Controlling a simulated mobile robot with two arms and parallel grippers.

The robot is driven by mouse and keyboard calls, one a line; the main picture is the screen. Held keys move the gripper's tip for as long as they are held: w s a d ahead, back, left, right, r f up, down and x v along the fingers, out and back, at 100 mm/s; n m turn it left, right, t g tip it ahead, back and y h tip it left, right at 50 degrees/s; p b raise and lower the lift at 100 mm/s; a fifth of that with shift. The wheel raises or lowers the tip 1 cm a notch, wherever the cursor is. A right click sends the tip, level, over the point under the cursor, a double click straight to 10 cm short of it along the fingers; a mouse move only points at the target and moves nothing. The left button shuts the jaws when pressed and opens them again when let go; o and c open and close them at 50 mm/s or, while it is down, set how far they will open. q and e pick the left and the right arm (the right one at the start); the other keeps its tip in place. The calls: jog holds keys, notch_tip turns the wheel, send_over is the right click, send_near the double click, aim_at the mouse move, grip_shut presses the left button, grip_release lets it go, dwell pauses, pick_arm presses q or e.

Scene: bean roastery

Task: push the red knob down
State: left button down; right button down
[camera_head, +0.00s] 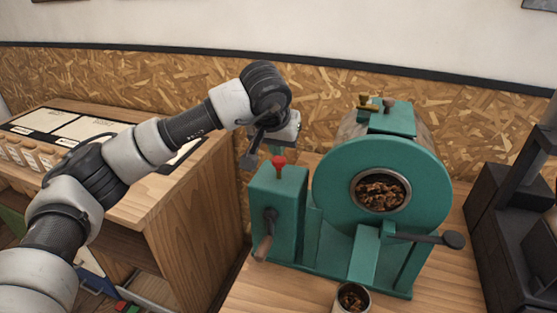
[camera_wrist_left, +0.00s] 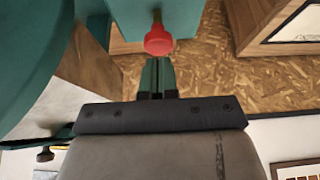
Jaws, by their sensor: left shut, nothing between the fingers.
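The red knob (camera_head: 278,162) stands on top of the green box (camera_head: 277,200) at the left side of the roaster. It also shows in the left wrist view (camera_wrist_left: 158,41), on a short stem from the green box (camera_wrist_left: 170,14). My left gripper (camera_head: 277,151) points down just above the knob, shut and empty. In the left wrist view its closed fingers (camera_wrist_left: 157,64) end right at the knob's edge. I cannot tell whether they touch it. My right gripper is in neither view.
The green roaster drum (camera_head: 335,180) with beans in its round window stands right of the box. A crank handle (camera_head: 265,240) sticks out of the box front. A cup of beans (camera_head: 352,298) stands in front. A wooden cabinet (camera_head: 175,200) is left, a black machine (camera_head: 505,215) right.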

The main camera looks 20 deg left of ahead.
aim_at(279, 160)
pick_arm(q)
jog(key=shift+f+b, duration=1.1)
jog(key=shift+f, duration=0.5)
jog(key=shift+r+p, duration=2.6)
jog(key=shift+r, duration=1.5)
jog(key=shift+f, duration=0.1)
